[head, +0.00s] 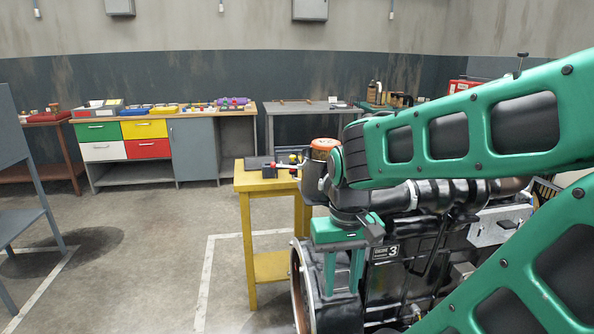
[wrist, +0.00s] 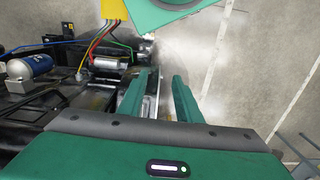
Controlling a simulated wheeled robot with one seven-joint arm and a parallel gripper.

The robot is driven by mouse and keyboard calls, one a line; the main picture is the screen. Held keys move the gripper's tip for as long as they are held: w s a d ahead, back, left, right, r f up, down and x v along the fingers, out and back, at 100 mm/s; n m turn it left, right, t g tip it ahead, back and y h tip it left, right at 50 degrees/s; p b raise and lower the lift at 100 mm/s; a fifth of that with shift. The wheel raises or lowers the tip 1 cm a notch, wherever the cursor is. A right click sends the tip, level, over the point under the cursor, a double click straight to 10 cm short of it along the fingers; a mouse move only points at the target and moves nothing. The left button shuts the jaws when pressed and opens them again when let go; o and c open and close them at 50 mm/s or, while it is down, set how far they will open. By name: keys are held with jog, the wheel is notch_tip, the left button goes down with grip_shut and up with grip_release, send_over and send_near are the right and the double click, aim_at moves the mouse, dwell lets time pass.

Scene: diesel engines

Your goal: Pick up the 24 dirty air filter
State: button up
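I cannot make out with certainty which thing is the 24 dirty air filter. A large black round housing (head: 304,292) with a tan-orange inner rim sits at the left end of the engine (head: 385,280). Its inside is mostly hidden. My green gripper (head: 343,290) points down in front of the engine, beside this housing in the head picture. In the wrist view my gripper (wrist: 160,78) shows two green fingers apart, with nothing clearly held between them.
Black engine parts, wires and a blue-white cylinder (wrist: 30,67) fill the left of the wrist view. Open floor (wrist: 265,60) lies on its right. A workbench with coloured drawers (head: 145,150) and a grey table (head: 310,108) stand at the back. The left floor is mostly clear.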

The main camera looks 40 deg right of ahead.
jog(key=shift+w+a, duration=0.15)
jog(key=shift+a, duration=0.2)
